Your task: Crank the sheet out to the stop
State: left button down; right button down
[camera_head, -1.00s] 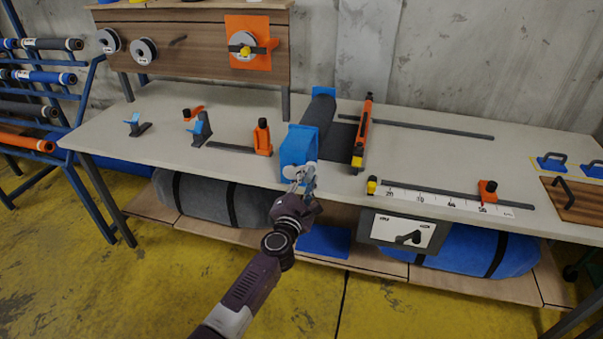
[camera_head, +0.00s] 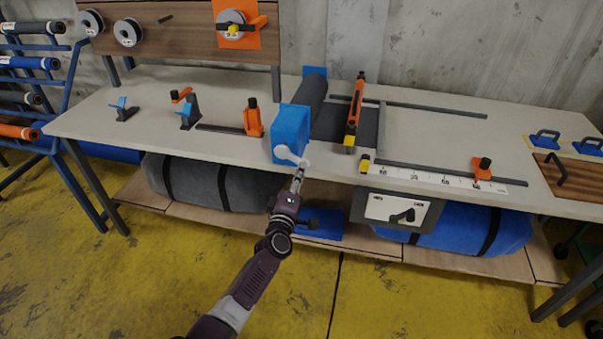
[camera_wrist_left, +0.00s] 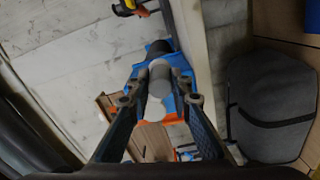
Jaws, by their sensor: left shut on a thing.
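A blue roll stand (camera_head: 291,132) holds a dark grey roll (camera_head: 313,95) on the bench. Its pale crank (camera_head: 291,156) faces the front edge. My left gripper (camera_head: 299,172) is shut on the crank's grey handle (camera_wrist_left: 160,80), which sits between both fingers in the wrist view. The dark grey sheet (camera_head: 331,122) lies flat to the right of the roll, passing under an orange and black bar (camera_head: 355,112). A grey strip (camera_head: 381,128) lies at its right end. An orange stop (camera_head: 482,168) sits on the front rail, well right of the sheet. My right gripper is not in view.
A white scale (camera_head: 430,177) runs along the front rail, with a small yellow marker (camera_head: 365,163) at its left. A control box (camera_head: 397,209) hangs under the bench edge. Orange and blue fixtures stand left. The bench right of the sheet is clear between the rails.

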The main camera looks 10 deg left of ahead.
pick_arm(q)
jog(key=shift+a+f+m+b, duration=0.15)
jog(key=shift+a+f+m, duration=0.25)
jog(key=shift+m, duration=0.35)
jog(key=shift+a+f+m+b, duration=0.15)
jog(key=shift+f+m, duration=0.3)
jog(key=shift+m, duration=0.25)
jog(key=shift+a+f+m+b, duration=0.15)
jog(key=shift+a+f+m, duration=0.25)
jog(key=shift+m, duration=0.35)
jog(key=c, duration=1.7)
grip_release()
jog(key=shift+c, duration=0.2)
jog(key=s, duration=1.2)
jog(key=shift+a, duration=0.15)
